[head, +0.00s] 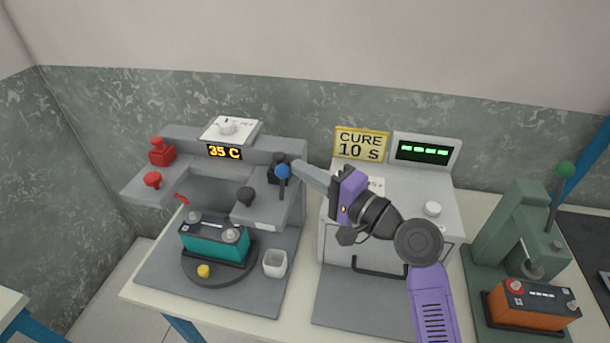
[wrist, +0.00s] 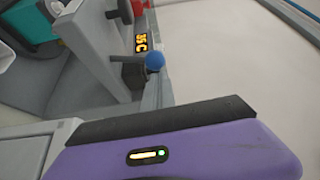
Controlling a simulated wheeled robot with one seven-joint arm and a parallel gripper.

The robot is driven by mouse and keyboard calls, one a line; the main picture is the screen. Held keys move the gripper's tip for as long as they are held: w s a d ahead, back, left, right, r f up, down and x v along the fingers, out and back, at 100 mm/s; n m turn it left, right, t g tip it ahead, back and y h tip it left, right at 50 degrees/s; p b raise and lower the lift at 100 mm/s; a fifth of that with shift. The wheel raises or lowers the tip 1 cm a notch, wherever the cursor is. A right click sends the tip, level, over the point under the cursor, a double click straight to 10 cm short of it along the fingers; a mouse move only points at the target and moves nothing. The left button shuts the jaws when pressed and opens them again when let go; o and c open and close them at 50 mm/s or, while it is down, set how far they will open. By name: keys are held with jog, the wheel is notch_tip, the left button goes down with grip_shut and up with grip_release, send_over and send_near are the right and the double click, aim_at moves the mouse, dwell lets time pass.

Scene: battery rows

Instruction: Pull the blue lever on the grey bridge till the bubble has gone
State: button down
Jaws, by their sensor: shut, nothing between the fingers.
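The grey bridge (head: 290,150) stands on the left of the bench, with a 35 C display on its front. The blue lever (head: 282,171) is a blue ball on a dark stem at the bridge's right end. Its blue ball also shows in the wrist view (wrist: 155,61). My gripper (head: 297,168) is shut and empty, its grey fingers reaching in from the right to just beside the blue ball; I cannot tell whether they touch it. A teal battery (head: 214,240) sits on a round dark turntable (head: 190,274) below the bridge. I see no bubble in either view.
Red knobs (head: 153,180) are on the bridge's left side, and a black knob (head: 246,196) is left of the lever. A white cup (head: 275,263) stands by the turntable. The cure box (head: 340,245) is under my arm. A green press (head: 510,225) with an orange battery (head: 532,305) stands right.

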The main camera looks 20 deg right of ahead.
jog(key=n+b, duration=0.1)
jog(key=b, duration=0.2)
jog(key=s+a+n+t+y+b, duration=0.1)
jog(key=n+b, duration=0.1)
jog(key=b, duration=0.2)
jog(key=s+n+b, duration=0.1)
jog(key=b, duration=0.3)
jog(key=shift+a+f+n+t+y, duration=0.25)
jog(key=shift+a+n+t+y, duration=0.05)
jog(key=shift+y, duration=0.1)
jog(key=shift+s+a+r+n+y+b, duration=0.2)
jog(key=shift+s+r+n+y+b, duration=0.1)
jog(key=shift+n+b, duration=0.35)
jog(key=shift+s+a+r+n+y+b, duration=0.15)
jog(key=shift+s+a+n+y+b, duration=0.1)
jog(key=shift+n+b, duration=0.35)
jog(key=shift+d, duration=0.1)
